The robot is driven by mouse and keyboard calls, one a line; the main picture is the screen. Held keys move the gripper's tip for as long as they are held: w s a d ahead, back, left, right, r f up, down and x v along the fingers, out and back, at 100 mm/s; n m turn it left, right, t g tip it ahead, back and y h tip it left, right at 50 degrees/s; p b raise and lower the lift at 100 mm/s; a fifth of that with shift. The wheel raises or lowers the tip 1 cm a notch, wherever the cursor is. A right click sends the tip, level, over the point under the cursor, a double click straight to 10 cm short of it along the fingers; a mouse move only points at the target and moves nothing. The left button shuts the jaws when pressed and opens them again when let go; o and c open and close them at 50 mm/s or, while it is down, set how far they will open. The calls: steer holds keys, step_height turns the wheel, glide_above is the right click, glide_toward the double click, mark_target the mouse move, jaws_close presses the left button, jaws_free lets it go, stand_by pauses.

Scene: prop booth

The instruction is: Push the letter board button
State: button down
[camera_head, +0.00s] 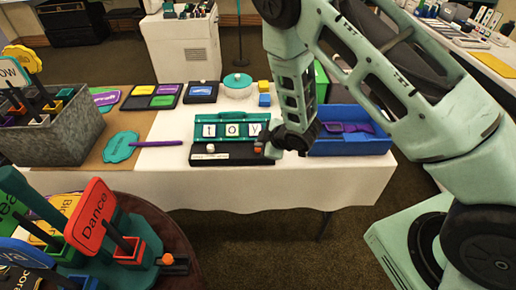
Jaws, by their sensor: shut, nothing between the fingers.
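The letter board (213,118) is a teal frame with white letter tiles on a black base, standing on the white-covered table. A small orange-red button (258,146) sits at the right end of its base, and a white knob (210,148) at the left. My gripper (272,150) is dark, shut and empty, with its tips right beside the button on its right. I cannot tell whether they touch it. My gripper and arm hide the board's right end.
A blue bin (350,147) with purple things stands close right of my gripper. A purple stick (158,143) and teal plaque (120,147) lie left of the board. A round teal container (237,87) and small blocks (264,100) are behind it. A sign rack (130,262) stands front left.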

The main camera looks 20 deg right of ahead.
stand_by(0.3)
steer(key=shift+f+b, duration=0.45)
steer(key=shift+r, duration=0.45)
steer(key=shift+p, duration=0.3)
step_height(320, 180, up, 6)
steer(key=p, duration=0.4)
stand_by(0.6)
